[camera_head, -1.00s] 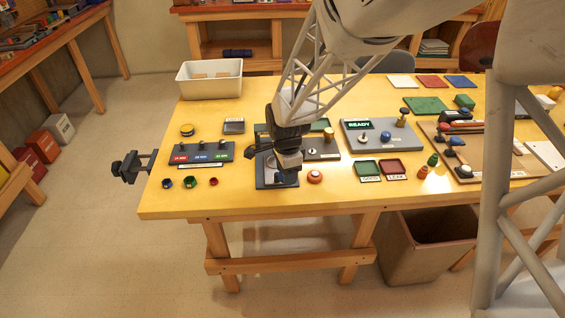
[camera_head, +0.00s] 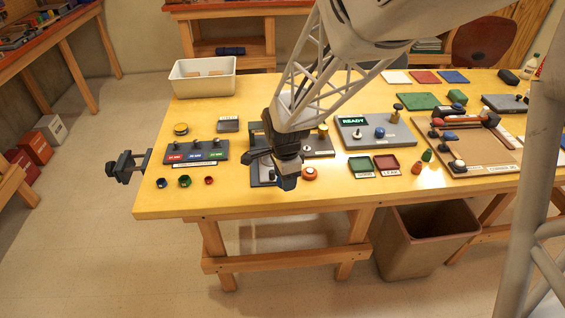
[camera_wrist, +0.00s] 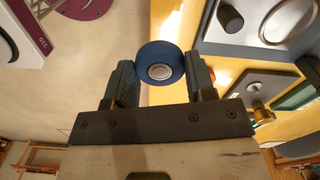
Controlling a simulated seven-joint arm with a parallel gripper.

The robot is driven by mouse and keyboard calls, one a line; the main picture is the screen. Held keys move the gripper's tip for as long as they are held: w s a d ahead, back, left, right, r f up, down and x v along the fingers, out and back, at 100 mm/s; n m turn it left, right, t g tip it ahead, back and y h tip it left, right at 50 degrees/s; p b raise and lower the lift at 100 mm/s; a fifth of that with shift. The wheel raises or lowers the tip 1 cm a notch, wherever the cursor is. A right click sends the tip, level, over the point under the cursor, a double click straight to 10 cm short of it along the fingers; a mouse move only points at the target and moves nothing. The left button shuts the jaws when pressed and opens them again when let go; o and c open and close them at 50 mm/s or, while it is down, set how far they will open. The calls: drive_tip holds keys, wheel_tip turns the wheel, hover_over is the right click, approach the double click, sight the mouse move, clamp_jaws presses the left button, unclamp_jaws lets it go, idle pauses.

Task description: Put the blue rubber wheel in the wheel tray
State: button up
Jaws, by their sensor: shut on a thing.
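The blue rubber wheel (camera_wrist: 160,63) is between the two fingers of my gripper (camera_wrist: 158,76) in the wrist view, its round face with a pale metal hub toward the camera. My gripper is shut on it. In the head view my gripper (camera_head: 286,182) hangs near the front edge of the workbench, in front of a dark stand (camera_head: 258,180); I cannot clearly make out the wheel there. A small dark grey tray (camera_head: 228,127) with a label sits at the left back of the bench; I cannot read whether it is the wheel tray.
Left of my gripper are a board with coloured labels (camera_head: 181,153) and several small coloured rings. An orange round part (camera_head: 309,173) and green (camera_head: 361,166) and red (camera_head: 387,164) trays are to the right. A white bin (camera_head: 203,88) stands at the back left.

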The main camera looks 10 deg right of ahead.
drive_tip(key=shift+w, duration=0.15)
drive_tip(key=w+d+r+n, duration=0.1)
drive_tip(key=w+d+n, duration=0.3)
drive_tip(key=w, duration=0.8)
drive_tip(key=w+d+r+n, duration=0.1)
drive_tip(key=w+d+n, duration=0.4)
drive_tip(key=w, duration=0.7)
drive_tip(key=w+d+r+n, duration=0.2)
drive_tip(key=w+d+n, duration=0.2)
drive_tip(key=w, duration=0.8)
drive_tip(key=shift+d, duration=0.25)
drive_tip(key=shift+f, duration=2.5)
drive_tip(key=shift+f, duration=2.45)
drive_tip(key=shift+f, duration=0.2)
